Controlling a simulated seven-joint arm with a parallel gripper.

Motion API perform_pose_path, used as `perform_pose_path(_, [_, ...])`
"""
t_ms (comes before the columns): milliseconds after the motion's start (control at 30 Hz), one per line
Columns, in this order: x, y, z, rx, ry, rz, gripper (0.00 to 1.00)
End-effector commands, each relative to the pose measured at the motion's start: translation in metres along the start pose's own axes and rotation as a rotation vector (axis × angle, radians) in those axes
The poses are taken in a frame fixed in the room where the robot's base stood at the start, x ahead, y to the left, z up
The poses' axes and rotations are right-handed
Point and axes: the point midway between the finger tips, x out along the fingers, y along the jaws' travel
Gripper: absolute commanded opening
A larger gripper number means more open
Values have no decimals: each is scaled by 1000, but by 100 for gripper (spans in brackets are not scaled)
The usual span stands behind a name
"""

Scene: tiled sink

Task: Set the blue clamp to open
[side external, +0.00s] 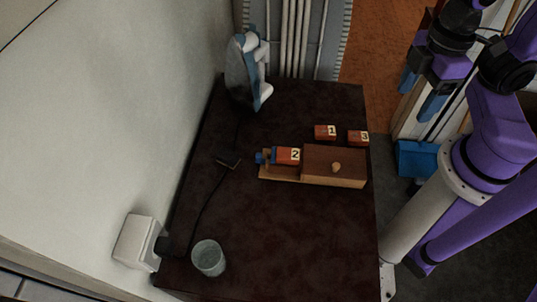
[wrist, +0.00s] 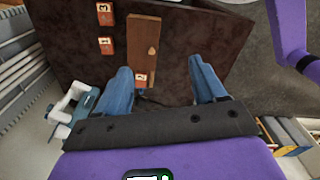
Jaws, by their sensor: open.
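A small blue clamp (side external: 263,156) sits at the left end of a wooden base (side external: 280,174) on the dark table, beside the red block marked 2 (side external: 289,156). It is too small to tell its setting. In the wrist view, the block marked 2 (wrist: 141,77) shows between my fingers, and the clamp is hard to make out. My gripper (side external: 421,96) is open and empty, off the table's right side, well apart from the clamp. Its two blue fingers (wrist: 161,64) are spread wide in the wrist view.
A wooden box with a knob (side external: 318,165) stands on the base's right part. Red blocks marked 1 (side external: 325,132) and 3 (side external: 358,138) lie behind it. A glass (side external: 208,258), a black cable (side external: 204,199) and a blue-white device (side external: 245,70) stand around. The table's front right is clear.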

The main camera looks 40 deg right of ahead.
Motion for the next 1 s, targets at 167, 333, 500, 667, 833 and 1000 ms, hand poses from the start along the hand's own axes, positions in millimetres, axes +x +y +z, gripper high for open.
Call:
perform_pose_path(167, [0,0,0,0,0,0,70])
perform_pose_path(333, [0,1,-3,2,-3,0,45])
perform_pose_path(500, [-3,12,-36,23,-34,3,45])
perform_pose_path(667, [-3,32,-93,62,-89,5,45])
perform_pose_path(833, [6,55,-154,105,-149,4,45])
perform_pose_path(1000, [23,78,-210,146,-208,-1,45])
